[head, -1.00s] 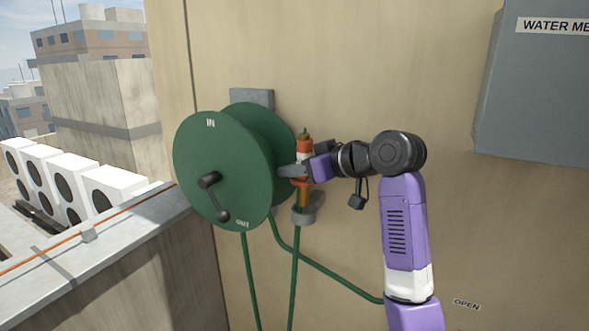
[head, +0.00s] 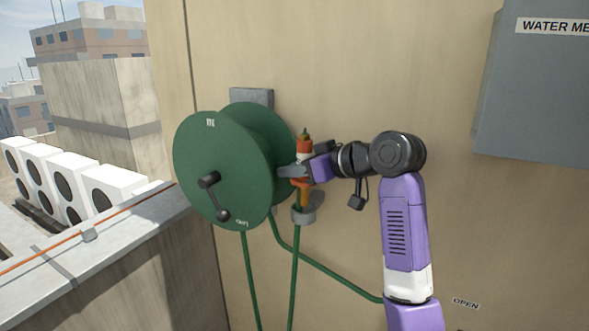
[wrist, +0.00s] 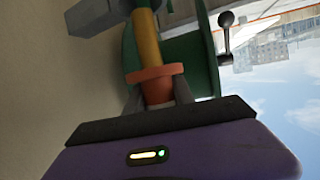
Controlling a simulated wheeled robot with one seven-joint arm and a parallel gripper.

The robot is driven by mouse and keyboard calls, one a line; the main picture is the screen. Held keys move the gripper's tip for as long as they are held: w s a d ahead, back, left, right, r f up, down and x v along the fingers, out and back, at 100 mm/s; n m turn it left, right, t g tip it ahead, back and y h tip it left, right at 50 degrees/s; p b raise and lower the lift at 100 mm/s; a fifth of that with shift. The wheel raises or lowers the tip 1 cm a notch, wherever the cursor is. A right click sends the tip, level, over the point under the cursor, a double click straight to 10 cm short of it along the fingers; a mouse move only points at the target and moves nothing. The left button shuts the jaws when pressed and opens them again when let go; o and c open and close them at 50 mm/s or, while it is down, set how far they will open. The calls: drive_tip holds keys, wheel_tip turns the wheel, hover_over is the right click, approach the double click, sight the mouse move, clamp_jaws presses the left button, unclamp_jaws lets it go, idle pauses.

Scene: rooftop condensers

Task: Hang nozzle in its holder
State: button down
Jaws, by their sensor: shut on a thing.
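The nozzle (head: 304,148) has an orange and white body with a green tip and stands upright in the head view. Its yellow-orange lower part runs down into the grey wall holder (head: 304,213). My gripper (head: 295,171) is shut around the nozzle's body above the holder. In the wrist view the nozzle (wrist: 150,72) shows its orange collar between my gripper's fingers (wrist: 157,98). The green hose (head: 295,270) hangs below the holder. The fingers hide part of the nozzle, so I cannot tell how deep it sits.
The green hose reel (head: 222,172) with its black crank (head: 213,196) stands close left of my gripper. A grey water meter box (head: 535,95) is on the wall at the upper right. A parapet (head: 100,240) runs at the left.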

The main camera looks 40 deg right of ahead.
sight(295, 204)
drive_tip(key=shift+f+b, duration=1.55)
drive_tip(key=shift+f, duration=1.65)
idle(0.5)
drive_tip(key=c, duration=1)
unclamp_jaws()
drive_tip(key=b+v, duration=0.1)
drive_tip(key=v, duration=0.7)
